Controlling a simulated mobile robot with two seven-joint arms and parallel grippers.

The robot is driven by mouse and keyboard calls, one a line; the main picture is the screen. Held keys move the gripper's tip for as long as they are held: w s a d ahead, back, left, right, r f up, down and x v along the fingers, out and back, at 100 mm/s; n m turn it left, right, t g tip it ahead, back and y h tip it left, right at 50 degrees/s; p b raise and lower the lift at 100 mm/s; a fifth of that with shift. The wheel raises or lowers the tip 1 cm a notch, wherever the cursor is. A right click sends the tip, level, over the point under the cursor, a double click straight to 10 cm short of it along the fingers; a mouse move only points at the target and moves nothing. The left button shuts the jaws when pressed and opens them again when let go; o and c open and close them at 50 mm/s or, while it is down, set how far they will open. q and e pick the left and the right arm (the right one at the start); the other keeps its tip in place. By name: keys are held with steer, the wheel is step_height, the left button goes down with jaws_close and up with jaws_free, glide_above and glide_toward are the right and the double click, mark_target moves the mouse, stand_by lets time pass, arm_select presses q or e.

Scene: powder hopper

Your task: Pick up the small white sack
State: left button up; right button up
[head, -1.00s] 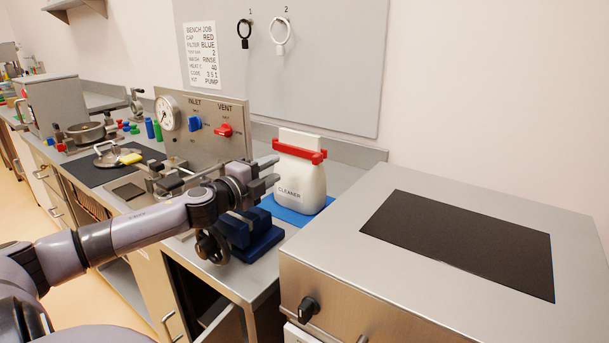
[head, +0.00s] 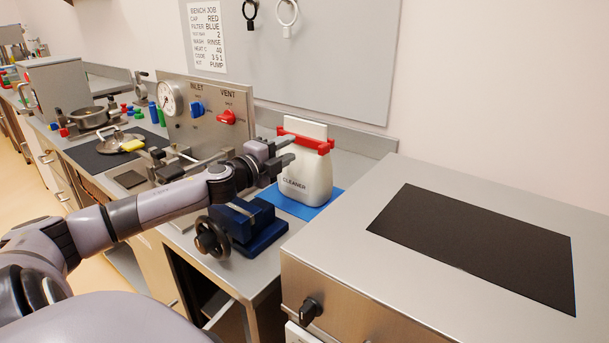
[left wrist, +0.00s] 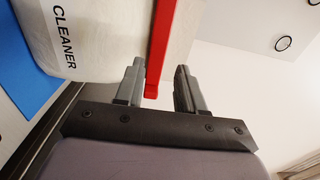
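The small white sack (head: 306,180), marked CLEANER, stands upright on a blue mat (head: 330,198). A red clip (head: 318,144) crosses it below its pale flat top. My left gripper (head: 287,150) is open at the sack's left side, level with the clip. In the left wrist view, the sack's white body (left wrist: 85,35) is at upper left. The end of the red clip (left wrist: 155,80) shows between the two spread fingers of my left gripper (left wrist: 158,88). I cannot tell whether a finger touches it. My right gripper is not in view.
A blue vise (head: 242,222) with a handwheel stands in front of the sack. A steel panel (head: 205,125) with gauge and valves rises to its left. A large steel cabinet (head: 350,245) with a black top panel stands at right. A wall lies behind.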

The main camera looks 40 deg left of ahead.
mark_target(304, 141)
arm_select(q)
steer(key=shift+w+p, duration=0.55)
steer(key=shift+w, duration=1)
steer(key=shift+w+a+f, duration=0.1)
steer(key=shift+w+f, duration=0.05)
steer(key=shift+w, duration=0.85)
jaws_close()
